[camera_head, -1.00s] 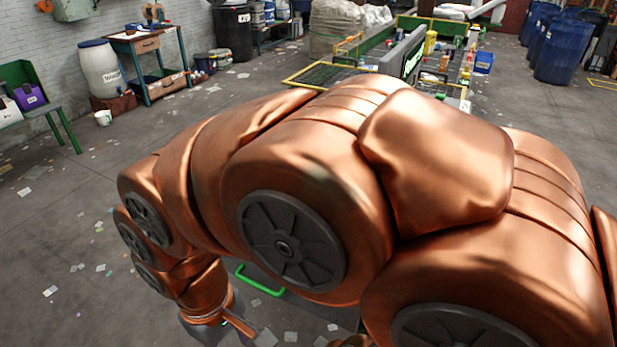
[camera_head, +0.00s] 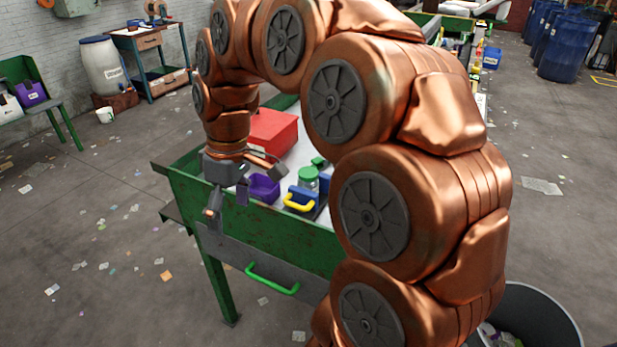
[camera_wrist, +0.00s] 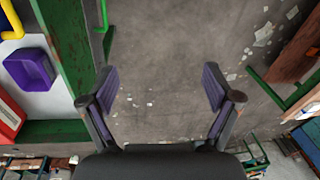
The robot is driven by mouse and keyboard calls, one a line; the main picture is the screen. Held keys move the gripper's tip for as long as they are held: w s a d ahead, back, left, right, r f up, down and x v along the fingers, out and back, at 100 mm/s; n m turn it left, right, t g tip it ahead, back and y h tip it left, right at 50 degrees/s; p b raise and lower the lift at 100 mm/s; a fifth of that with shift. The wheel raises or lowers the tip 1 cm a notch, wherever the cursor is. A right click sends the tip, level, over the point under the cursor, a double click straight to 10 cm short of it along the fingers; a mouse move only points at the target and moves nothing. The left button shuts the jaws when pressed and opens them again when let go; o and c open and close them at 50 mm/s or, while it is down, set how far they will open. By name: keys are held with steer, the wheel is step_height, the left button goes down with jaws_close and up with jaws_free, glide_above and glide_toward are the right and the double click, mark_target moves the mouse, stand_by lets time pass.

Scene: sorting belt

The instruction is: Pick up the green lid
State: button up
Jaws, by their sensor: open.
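A green lid (camera_head: 308,173) tops a small clear jar on the table, beside a blue block and a yellow handle. Another small green piece (camera_head: 318,161) lies just behind it; I cannot tell its shape. My gripper (camera_head: 244,192) is open and empty at the table's near left edge, to the left of the lid. In the wrist view my gripper (camera_wrist: 160,86) has its fingers wide apart over bare floor, beside the table's green edge. The green lid does not show in the wrist view.
A purple bin (camera_head: 264,188) and a red box (camera_head: 272,131) stand on the table between and behind my gripper and the jar. The table has a raised green rim (camera_head: 300,234). A dark waste bin (camera_head: 540,312) stands at lower right.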

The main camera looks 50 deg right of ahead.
steer(key=w+d+n, duration=0.1)
steer(key=w+d, duration=0.4)
steer(key=d, duration=0.1)
steer(key=n+t+b, duration=0.2)
steer(key=t+b, duration=0.1)
steer(key=b, duration=0.1)
glide_toward(309, 172)
steer(key=shift+w+a+f, duration=0.15)
steer(key=shift+w+a, duration=0.15)
steer(key=shift+a, duration=0.1)
steer(key=shift+d+f, duration=0.2)
steer(key=shift+f, duration=0.05)
steer(key=shift+w+a+f+g+p, duration=0.1)
steer(key=shift+f+g+p, duration=0.1)
steer(key=shift+f, duration=0.25)
steer(key=shift+w+a+f+g+p, duration=0.1)
steer(key=shift+f+p, duration=0.1)
steer(key=shift+f, duration=0.25)
steer(key=shift+d+p+x, duration=0.2)
steer(key=shift+p+x, duration=0.6)
steer(key=shift+x, duration=1.95)
steer(key=shift+w, duration=0.1)
steer(key=c, duration=0.7)
